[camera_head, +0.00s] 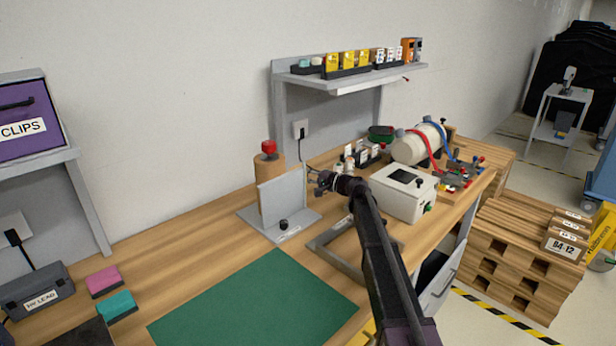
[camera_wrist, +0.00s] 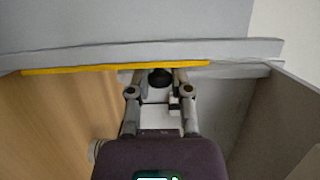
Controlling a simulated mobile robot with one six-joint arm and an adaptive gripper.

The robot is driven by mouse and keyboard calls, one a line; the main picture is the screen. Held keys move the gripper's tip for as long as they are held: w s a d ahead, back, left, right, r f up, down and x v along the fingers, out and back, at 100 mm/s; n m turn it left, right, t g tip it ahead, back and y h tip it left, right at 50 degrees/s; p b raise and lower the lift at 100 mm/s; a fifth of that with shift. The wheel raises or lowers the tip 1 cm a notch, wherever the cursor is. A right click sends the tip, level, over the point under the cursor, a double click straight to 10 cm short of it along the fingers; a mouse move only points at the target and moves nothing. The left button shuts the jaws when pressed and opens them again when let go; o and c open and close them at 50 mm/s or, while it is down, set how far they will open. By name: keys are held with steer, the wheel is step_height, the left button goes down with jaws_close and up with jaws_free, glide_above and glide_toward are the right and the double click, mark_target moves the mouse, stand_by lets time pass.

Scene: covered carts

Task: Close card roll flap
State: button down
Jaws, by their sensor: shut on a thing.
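A grey stand (camera_head: 285,200) with an upright panel and a flat labelled base stands at the back of the bench. A tan cardboard roll (camera_head: 268,178) with a red top stands behind its panel. A black knob sits on the base, towards the front. My gripper (camera_head: 318,184) is at the right edge of the panel. In the wrist view my gripper (camera_wrist: 159,80) is shut on a black knob (camera_wrist: 160,72) beneath a grey panel edge (camera_wrist: 100,52) with a yellow strip. The fingers partly hide this knob. The flap's angle is not clear.
A white box (camera_head: 403,195) and a cylinder with red and blue hoses (camera_head: 415,145) stand to the right. A shelf (camera_head: 350,78) hangs above. A grey frame (camera_head: 335,262) lies beneath my arm. The green mat (camera_head: 255,300) is bare.

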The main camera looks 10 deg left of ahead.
steer(key=shift+a+n+g, duration=0.2)
steer(key=shift+n+g, duration=0.3)
steer(key=shift+g, duration=0.3)
steer(key=c, duration=0.5)
jaws_free()
steer(key=shift+c, duration=0.2)
steer(key=v, duration=0.7)
steer(key=shift+d, duration=0.25)
steer(key=shift+s, duration=0.1)
